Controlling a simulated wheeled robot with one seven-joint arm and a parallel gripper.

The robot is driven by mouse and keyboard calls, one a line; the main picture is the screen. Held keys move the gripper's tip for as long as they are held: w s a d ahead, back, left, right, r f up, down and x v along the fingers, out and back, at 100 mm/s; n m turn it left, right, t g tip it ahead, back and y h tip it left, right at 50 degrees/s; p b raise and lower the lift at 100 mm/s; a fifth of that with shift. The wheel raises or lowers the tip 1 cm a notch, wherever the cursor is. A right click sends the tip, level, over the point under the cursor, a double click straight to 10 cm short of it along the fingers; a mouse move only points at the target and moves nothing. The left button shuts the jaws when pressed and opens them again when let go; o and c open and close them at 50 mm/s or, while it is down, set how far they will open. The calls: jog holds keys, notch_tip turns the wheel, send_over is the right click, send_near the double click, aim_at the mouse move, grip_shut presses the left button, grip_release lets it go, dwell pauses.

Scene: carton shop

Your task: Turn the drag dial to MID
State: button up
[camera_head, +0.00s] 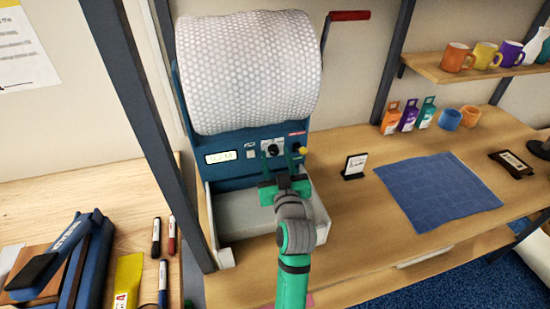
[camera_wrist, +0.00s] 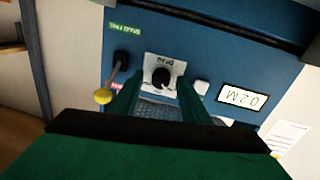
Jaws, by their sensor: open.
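The drag dial is a black knob (camera_head: 272,148) on a white plate on the blue front panel of the bubble-wrap dispenser. It also shows in the wrist view (camera_wrist: 161,78), where the picture is turned over. Its pointer and the label marks are too small to read for sure. My green gripper (camera_head: 277,163) is in front of the panel. In the wrist view my gripper (camera_wrist: 159,85) is open, with one finger on each side of the knob. I cannot tell whether either finger touches it.
A lever with a yellow ball (camera_wrist: 103,97) is close beside one finger. A small white button (camera_wrist: 202,87) and a lit display (camera_wrist: 242,97) are on the other side. A grey tray (camera_head: 243,222) is below the panel. The red-handled crank (camera_head: 348,16) stands above right.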

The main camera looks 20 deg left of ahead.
jog(key=shift+s+a, duration=0.1)
jog(key=c, duration=1.1)
jog(key=shift+o, duration=0.2)
jog(key=shift+m, duration=0.3)
jog(key=m, duration=0.3)
jog(key=shift+r+m, duration=0.15)
jog(key=shift+m, duration=0.15)
jog(key=m+g, duration=0.1)
jog(key=m, duration=0.4)
jog(key=shift+r, duration=0.1)
